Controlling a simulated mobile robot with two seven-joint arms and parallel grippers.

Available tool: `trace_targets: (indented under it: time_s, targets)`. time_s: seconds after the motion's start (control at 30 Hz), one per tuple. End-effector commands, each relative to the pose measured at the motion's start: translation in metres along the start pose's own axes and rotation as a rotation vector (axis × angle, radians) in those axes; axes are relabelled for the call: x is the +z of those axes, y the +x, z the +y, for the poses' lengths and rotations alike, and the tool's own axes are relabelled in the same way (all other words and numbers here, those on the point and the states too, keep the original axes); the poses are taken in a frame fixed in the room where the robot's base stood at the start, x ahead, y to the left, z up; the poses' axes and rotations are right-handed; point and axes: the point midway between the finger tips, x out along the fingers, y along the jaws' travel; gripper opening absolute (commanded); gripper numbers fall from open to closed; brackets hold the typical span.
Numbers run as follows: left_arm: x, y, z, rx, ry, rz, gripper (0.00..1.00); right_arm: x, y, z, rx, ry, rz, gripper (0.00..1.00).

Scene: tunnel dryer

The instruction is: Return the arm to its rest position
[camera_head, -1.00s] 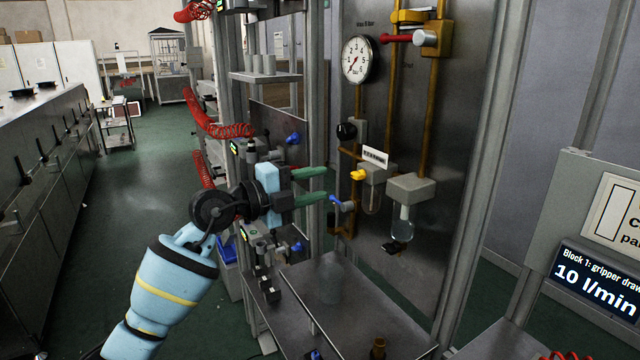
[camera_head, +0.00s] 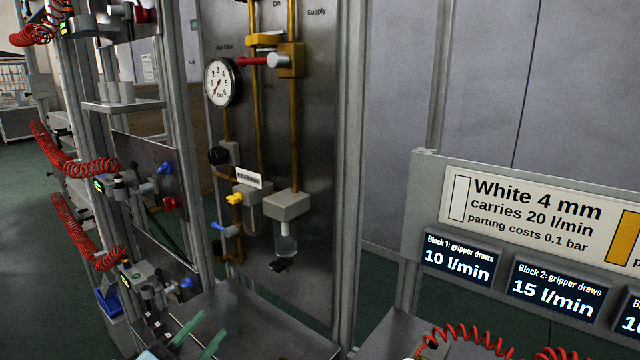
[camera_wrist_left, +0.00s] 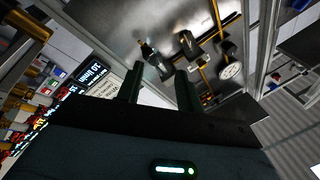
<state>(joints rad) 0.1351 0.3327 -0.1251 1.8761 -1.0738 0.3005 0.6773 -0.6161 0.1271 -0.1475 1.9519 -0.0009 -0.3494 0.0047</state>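My left gripper (camera_head: 206,331) shows at the bottom edge of the head view, below the panel with the gauge. Only its two green fingers and a bit of its pale blue body are in the picture. The fingers stand apart with nothing between them. The left wrist view also shows the two dark fingers of this gripper (camera_wrist_left: 160,78), apart and empty, with the panel beyond them. Most of my left arm is out of the head view. My right gripper is in neither view.
A steel panel (camera_head: 330,130) carries a pressure gauge (camera_head: 220,82), a red-handled valve (camera_head: 278,61), a yellow knob (camera_head: 234,198) and a glass bowl (camera_head: 286,246). Red coiled hoses (camera_head: 75,160) hang at left. A sign board (camera_head: 428,185) with blue displays (camera_head: 460,262) stands right.

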Motion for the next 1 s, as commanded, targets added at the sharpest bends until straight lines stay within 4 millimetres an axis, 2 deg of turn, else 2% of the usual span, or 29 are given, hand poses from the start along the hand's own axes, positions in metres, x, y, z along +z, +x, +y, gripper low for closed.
trace_targets:
  time_s: [0.03,0.1,0.17,0.3,0.43,0.6,0.7,0.8,1.0]
  targets:
    - [0.013,-0.021,0.020,-0.023,-0.081,-0.069,0.36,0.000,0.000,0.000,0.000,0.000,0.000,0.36]
    - [0.031,-0.049,0.044,-0.055,-0.179,-0.174,0.36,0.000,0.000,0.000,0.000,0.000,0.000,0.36]
    - [0.046,-0.076,0.066,-0.073,-0.261,-0.275,0.36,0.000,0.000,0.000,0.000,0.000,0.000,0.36]
    - [0.071,-0.143,0.123,-0.079,-0.435,-0.519,0.36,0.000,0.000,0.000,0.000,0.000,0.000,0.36]
    - [0.079,-0.207,0.176,-0.045,-0.578,-0.736,0.36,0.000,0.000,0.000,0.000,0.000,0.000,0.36]
    - [0.070,-0.278,0.234,0.026,-0.727,-0.955,0.36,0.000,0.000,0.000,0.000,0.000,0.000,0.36]
    - [0.062,-0.304,0.255,0.060,-0.785,-1.033,0.36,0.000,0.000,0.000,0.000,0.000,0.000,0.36]
    - [0.057,-0.318,0.266,0.082,-0.818,-1.074,0.36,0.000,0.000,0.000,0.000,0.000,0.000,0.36]
    - [0.054,-0.323,0.270,0.090,-0.829,-1.088,0.36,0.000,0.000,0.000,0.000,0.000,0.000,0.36]
